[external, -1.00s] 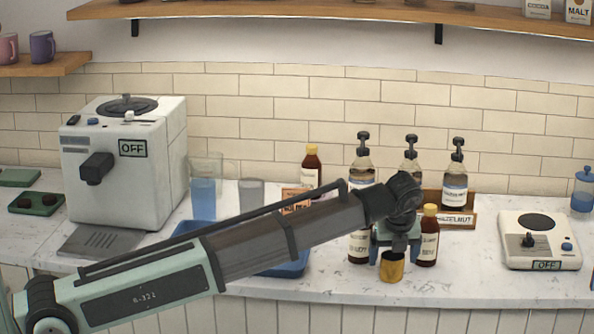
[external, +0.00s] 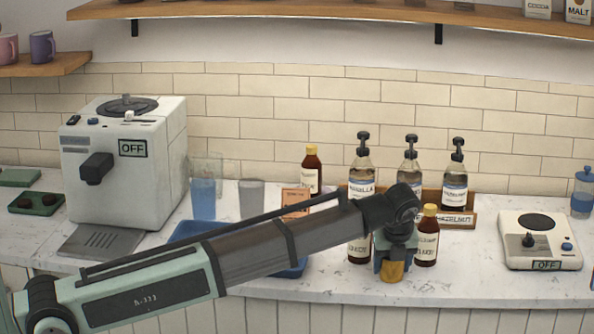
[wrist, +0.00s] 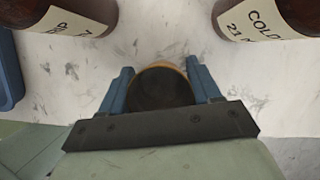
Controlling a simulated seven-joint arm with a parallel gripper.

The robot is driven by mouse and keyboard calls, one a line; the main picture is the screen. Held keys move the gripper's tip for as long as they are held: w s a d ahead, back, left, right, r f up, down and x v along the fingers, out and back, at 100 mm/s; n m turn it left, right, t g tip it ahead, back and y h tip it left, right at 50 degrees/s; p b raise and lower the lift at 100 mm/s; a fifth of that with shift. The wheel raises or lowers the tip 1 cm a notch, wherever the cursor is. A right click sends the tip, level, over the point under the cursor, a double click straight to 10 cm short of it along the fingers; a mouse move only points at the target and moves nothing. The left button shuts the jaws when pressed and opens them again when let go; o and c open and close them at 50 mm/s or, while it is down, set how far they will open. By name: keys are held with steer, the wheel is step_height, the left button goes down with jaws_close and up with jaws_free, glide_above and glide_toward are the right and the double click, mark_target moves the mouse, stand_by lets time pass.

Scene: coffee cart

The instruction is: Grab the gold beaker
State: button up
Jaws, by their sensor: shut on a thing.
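The gold beaker (external: 392,272) stands on the marble counter near its front edge, upright as far as I can see. In the wrist view the beaker (wrist: 161,88) shows as a dark round opening with a thin gold rim. My gripper (wrist: 161,84) points down over it, with one blue finger on each side. The fingers are shut on the beaker. In the external view my gripper (external: 392,262) covers the beaker's upper part.
Brown bottles (external: 427,240) (wrist: 85,15) stand close behind on both sides. Pump syrup bottles (external: 454,188) are farther back. A blue tray (external: 190,232) lies to the left and a white scale (external: 540,242) to the right. The counter between bottles and scale is clear.

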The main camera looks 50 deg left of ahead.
steer(key=shift+c, duration=0.8)
